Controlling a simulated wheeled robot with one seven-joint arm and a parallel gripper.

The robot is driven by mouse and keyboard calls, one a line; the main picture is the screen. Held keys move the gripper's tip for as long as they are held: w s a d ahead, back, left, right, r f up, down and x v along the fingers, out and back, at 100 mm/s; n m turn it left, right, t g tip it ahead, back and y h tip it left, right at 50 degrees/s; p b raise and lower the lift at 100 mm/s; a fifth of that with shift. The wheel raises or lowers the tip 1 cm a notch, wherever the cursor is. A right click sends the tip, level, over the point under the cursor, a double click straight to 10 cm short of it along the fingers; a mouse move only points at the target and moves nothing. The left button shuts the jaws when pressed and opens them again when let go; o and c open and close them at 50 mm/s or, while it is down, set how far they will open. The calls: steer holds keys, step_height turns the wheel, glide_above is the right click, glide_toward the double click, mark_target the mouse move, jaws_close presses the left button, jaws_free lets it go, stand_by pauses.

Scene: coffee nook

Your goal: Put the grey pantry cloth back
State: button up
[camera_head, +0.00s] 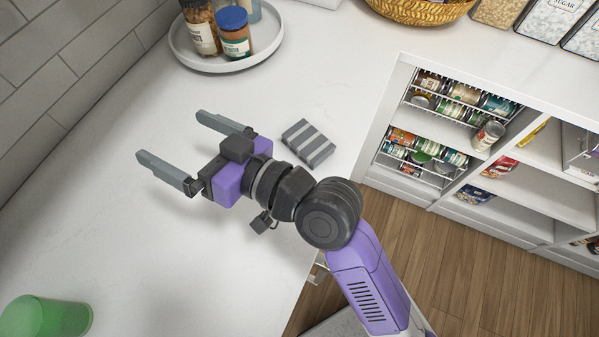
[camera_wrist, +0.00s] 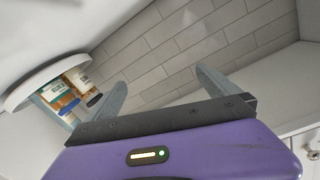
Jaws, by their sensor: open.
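The grey pantry cloth (camera_head: 308,143), folded and striped in light and dark grey, lies flat on the white counter near its corner edge. It is just behind my gripper's wrist, to the right of the fingers in the head view. My gripper (camera_head: 180,148) is open and empty above the counter, its fingers pointing left, away from the cloth. In the wrist view my gripper (camera_wrist: 160,92) shows its two fingers spread against the tiled wall. The cloth does not show in the wrist view.
A round white tray (camera_head: 185,52) with jars stands at the back left; it also shows in the wrist view (camera_wrist: 18,98). A green cup (camera_head: 45,317) is at front left. A wicker basket (camera_head: 420,10) and canisters line the back. Open shelves (camera_head: 520,200) with cans stand right.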

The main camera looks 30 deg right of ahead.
steer(key=s+d+f+m+h, duration=0.2)
steer(key=s+d+f, duration=0.1)
steer(key=s+d+f+m+h, duration=0.2)
steer(key=s+d+f, duration=0.1)
steer(key=s+f, duration=0.1)
steer(key=shift+s+d+f+t+h, duration=0.1)
steer(key=shift+d+f+t+h, duration=0.05)
steer(key=shift+d+t+h, duration=0.25)
steer(key=s+d+f, duration=0.1)
steer(key=s, duration=0.1)
steer(key=s+d+f+m+h, duration=0.1)
steer(key=s+d, duration=0.1)
steer(key=s+d+f+h, duration=0.1)
steer(key=s, duration=0.1)
steer(key=shift+d, duration=0.2)
steer(key=s+d+n+h, duration=0.1)
steer(key=s+d, duration=0.4)
steer(key=s, duration=0.3)
steer(key=s+d+n+g+h, duration=0.1)
steer(key=s+d, duration=0.4)
steer(key=s, duration=0.3)
steer(key=shift+s+r+h, duration=0.15)
steer(key=shift+r+h, duration=0.15)
steer(key=shift+r, duration=0.1)
